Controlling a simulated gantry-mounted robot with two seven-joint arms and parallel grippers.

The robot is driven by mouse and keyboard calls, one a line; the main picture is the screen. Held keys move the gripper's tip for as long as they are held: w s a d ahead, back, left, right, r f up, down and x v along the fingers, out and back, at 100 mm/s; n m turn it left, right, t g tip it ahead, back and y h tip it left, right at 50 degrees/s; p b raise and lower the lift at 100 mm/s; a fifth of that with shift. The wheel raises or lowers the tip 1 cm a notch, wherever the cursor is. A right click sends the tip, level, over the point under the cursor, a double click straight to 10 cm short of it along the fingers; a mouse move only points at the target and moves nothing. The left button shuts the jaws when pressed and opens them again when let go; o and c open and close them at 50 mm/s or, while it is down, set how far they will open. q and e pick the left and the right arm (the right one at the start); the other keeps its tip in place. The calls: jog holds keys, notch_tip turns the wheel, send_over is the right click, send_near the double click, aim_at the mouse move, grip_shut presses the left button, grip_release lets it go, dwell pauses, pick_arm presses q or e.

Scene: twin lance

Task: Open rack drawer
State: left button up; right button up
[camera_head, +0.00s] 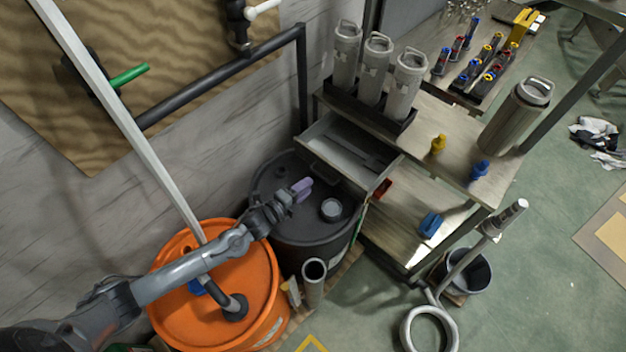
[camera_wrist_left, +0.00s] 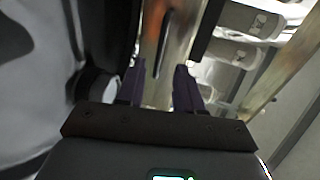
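The rack (camera_head: 455,155) stands at centre right. Its grey drawer (camera_head: 345,147) sticks out under the top shelf, and its inside is visible. The drawer front faces my left gripper (camera_head: 302,189), whose purple fingers are just short of it, above the dark barrel. In the left wrist view the fingers (camera_wrist_left: 158,88) are apart with nothing held between them. A strip of the drawer front with a dark handle (camera_wrist_left: 160,50) shows beyond the gap. Contact with the handle is not visible. My right gripper is not in view.
The dark barrel (camera_head: 318,222) stands under the drawer, with an orange barrel (camera_head: 215,300) beside it. A pale pole (camera_head: 120,115) slants into the orange barrel. Grey canisters (camera_head: 376,70) stand on the rack top. A bucket (camera_head: 468,268) is on the floor at right.

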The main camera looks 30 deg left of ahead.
pick_arm(q)
jog(key=v, duration=0.4)
jog(key=shift+s, duration=0.2)
jog(key=shift+r+p, duration=0.15)
jog(key=shift+p, duration=0.2)
